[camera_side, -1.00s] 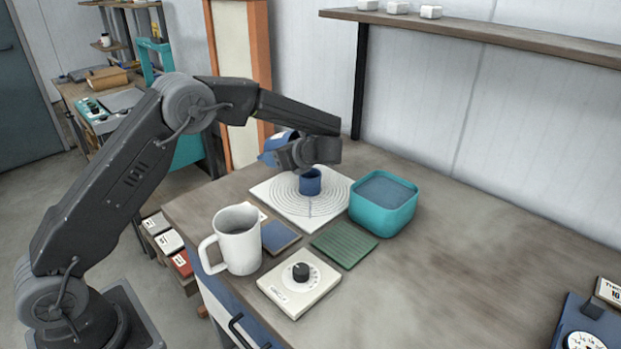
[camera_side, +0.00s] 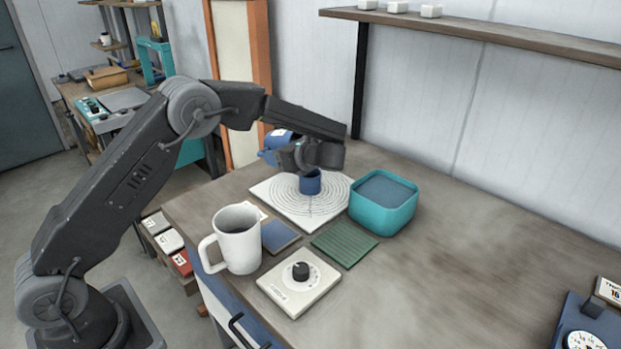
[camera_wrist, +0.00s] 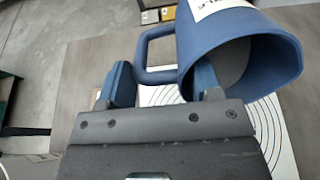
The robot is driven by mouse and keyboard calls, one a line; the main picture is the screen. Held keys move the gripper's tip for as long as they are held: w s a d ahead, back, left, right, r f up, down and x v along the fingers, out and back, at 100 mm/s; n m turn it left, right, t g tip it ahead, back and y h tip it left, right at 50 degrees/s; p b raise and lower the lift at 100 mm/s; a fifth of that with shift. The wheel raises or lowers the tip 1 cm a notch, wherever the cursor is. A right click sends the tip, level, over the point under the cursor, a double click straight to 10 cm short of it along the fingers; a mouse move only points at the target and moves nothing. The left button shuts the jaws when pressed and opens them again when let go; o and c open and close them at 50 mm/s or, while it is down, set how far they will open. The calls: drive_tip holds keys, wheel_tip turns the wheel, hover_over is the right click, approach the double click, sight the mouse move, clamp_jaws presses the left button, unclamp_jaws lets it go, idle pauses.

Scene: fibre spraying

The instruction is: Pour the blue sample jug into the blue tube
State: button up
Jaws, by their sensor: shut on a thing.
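The blue sample jug (camera_side: 275,150), with a white label, is behind my wrist in the side view. In the wrist view the jug (camera_wrist: 243,58) is large, with its open mouth facing down and right and its handle at the left. My gripper (camera_wrist: 163,84) is shut on the jug; one finger is left of the handle, the other by the body. In the side view my gripper (camera_side: 292,157) holds the jug tilted, off the table. The blue tube (camera_side: 310,183) stands upright on a white ringed mat (camera_side: 277,199), just below my wrist. Any liquid is hidden.
A teal square tub (camera_side: 384,208) stands right of the mat. A white mug (camera_side: 238,245), a blue pad (camera_side: 278,237), a green ribbed pad (camera_side: 344,244) and a white dial box (camera_side: 299,285) are in front. The table's right side is mostly clear.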

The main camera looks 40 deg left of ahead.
drive_tip(key=shift+d+r+y, duration=0.25)
drive_tip(key=shift+d+y, duration=0.45)
drive_tip(key=shift+y, duration=0.3)
idle(0.8)
drive_tip(key=shift+d+r+y, duration=0.15)
drive_tip(key=shift+d+y, duration=0.2)
drive_tip(key=shift+y, duration=0.45)
idle(1.3)
drive_tip(key=shift+d+r+y, duration=0.2)
drive_tip(key=shift+r+y, duration=0.35)
drive_tip(key=shift+y, duration=0.05)
idle(1.4)
drive_tip(key=a+h, duration=0.1)
drive_tip(key=h, duration=0.1)
drive_tip(key=a+f+h, duration=0.1)
drive_tip(key=h, duration=0.1)
drive_tip(key=shift+s+a+f, duration=0.1)
drive_tip(key=shift+s, duration=0.05)
drive_tip(key=shift+a+f+h, duration=0.1)
drive_tip(key=shift+f+h, duration=0.2)
drive_tip(key=shift+h, duration=0.1)
drive_tip(key=a+h+b, duration=0.2)
drive_tip(key=a+h, duration=0.7)
drive_tip(key=h, duration=0.5)
